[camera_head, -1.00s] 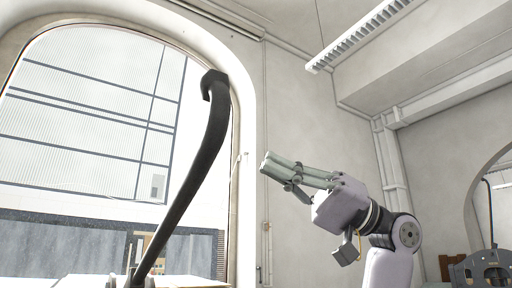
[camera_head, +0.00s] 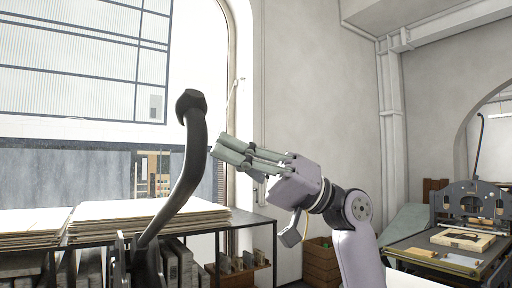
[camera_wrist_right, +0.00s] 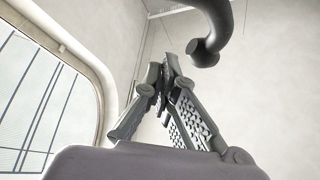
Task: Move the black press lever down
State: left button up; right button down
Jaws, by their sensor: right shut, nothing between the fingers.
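The black press lever (camera_head: 188,165) stands upright in the head view, a curved bar rising from a pivot at the bottom to a thick knob at its top. My right gripper (camera_head: 218,146) is shut and empty, its fingertips pointing left, just right of the lever's upper part and below the knob. In the right wrist view, the gripper (camera_wrist_right: 163,70) shows with its fingers together, and the lever's knobbed end (camera_wrist_right: 205,50) hangs in from the top, apart from the fingertips in the picture. I cannot tell whether they touch. My left gripper is out of view.
Stacks of paper (camera_head: 150,218) lie on a dark shelf unit behind the lever. A wooden crate (camera_head: 320,262) stands on the floor behind my right arm. A press with a flat bed (camera_head: 440,250) stands at the right. A large window is behind at the left.

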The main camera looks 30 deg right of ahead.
jog(key=a, duration=0.1)
jog(key=s+a+f+p, duration=0.1)
jog(key=a+p, duration=0.1)
jog(key=shift+s+a+f, duration=0.25)
jog(key=shift+a+f, duration=0.15)
jog(key=shift+f, duration=0.1)
